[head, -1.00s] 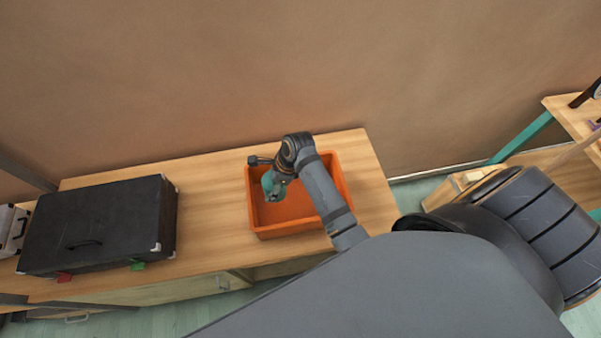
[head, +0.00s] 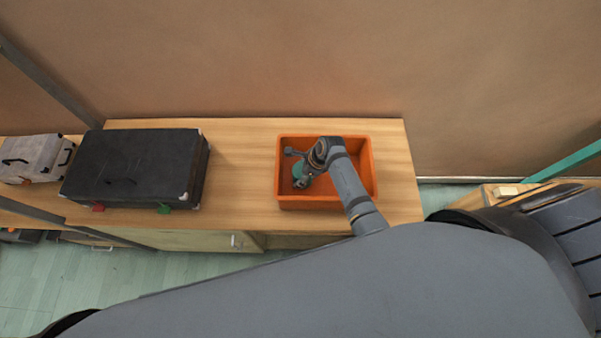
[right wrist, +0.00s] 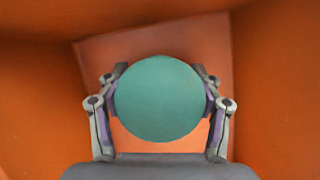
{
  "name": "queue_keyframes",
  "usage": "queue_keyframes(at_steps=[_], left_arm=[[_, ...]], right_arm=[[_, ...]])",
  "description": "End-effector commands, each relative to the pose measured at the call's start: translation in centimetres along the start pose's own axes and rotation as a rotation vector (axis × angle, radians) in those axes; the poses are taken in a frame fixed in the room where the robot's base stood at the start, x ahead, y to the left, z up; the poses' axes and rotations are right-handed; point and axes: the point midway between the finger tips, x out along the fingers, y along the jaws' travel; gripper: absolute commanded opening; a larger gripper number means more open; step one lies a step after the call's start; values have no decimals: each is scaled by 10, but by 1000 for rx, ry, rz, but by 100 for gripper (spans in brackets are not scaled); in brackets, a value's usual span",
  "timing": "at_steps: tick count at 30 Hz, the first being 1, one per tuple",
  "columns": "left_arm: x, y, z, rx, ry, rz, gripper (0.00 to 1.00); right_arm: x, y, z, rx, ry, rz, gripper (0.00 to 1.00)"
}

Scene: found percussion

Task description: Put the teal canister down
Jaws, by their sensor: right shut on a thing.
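The teal canister (head: 299,171) is in my right gripper (head: 300,181), inside the orange tray (head: 366,197) on the wooden counter. In the right wrist view the canister's round teal end (right wrist: 160,98) sits between the two fingers of my right gripper (right wrist: 160,92), which are shut on its sides. The tray's orange walls (right wrist: 275,70) surround it there. I cannot tell whether the canister's bottom touches the tray floor. My left gripper is not in view.
A black case (head: 135,168) lies on the counter left of the tray, with a red and a green piece at its front edge. A grey-white case (head: 33,158) stands farther left. The counter (head: 243,150) between the black case and the tray is clear.

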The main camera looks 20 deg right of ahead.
Motion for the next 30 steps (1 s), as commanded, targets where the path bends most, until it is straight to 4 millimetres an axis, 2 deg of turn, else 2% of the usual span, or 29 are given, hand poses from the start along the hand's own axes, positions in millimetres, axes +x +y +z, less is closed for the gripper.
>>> queue_keyframes(at_steps=[5,6,11,20,23,26,30], left_arm=[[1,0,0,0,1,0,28],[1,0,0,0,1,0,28],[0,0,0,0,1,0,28],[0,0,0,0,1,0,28],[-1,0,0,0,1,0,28],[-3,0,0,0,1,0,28],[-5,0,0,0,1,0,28]], right_arm=[[2,0,0,0,0,0,29],[2,0,-1,0,0,0,67],[2,0,-1,0,0,0,88],[2,0,-1,0,0,0,88],[-4,0,0,0,0,-1,88],[-21,-1,0,0,-1,-4,88],[-56,-1,0,-1,0,-5,88]])
